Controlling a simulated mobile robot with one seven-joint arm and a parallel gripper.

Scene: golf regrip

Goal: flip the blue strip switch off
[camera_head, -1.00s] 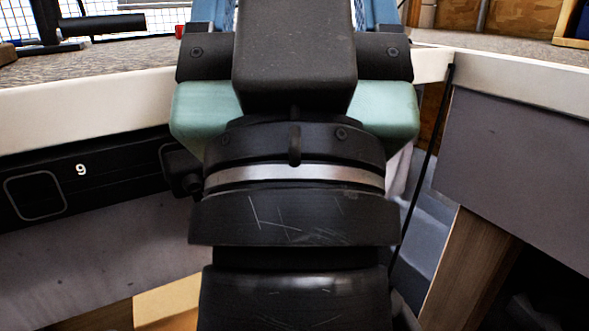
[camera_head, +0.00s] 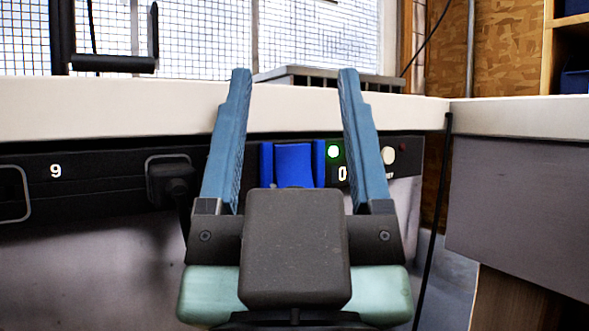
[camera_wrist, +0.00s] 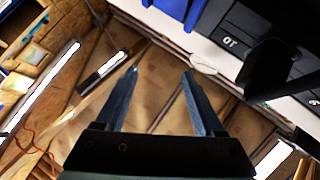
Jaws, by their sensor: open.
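The blue strip switch (camera_head: 293,165) shows in the head view on the front of a black power strip (camera_head: 105,172), under the pale bench edge. It has a blue rocker between blue side walls, and its lower part is hidden behind my gripper. A green light (camera_head: 334,152) glows just right of it. My gripper (camera_head: 294,78) is open and empty, its two blue fingers framing the switch in the picture, with no contact visible. In the wrist view my gripper (camera_wrist: 160,72) is spread over the wooden floor. Blue parts, probably the switch, show at the top edge there.
A black plug (camera_head: 170,180) sits in the strip left of the switch. The bench edge (camera_head: 110,105) overhangs the strip. A grey panel (camera_head: 515,205) stands at right.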

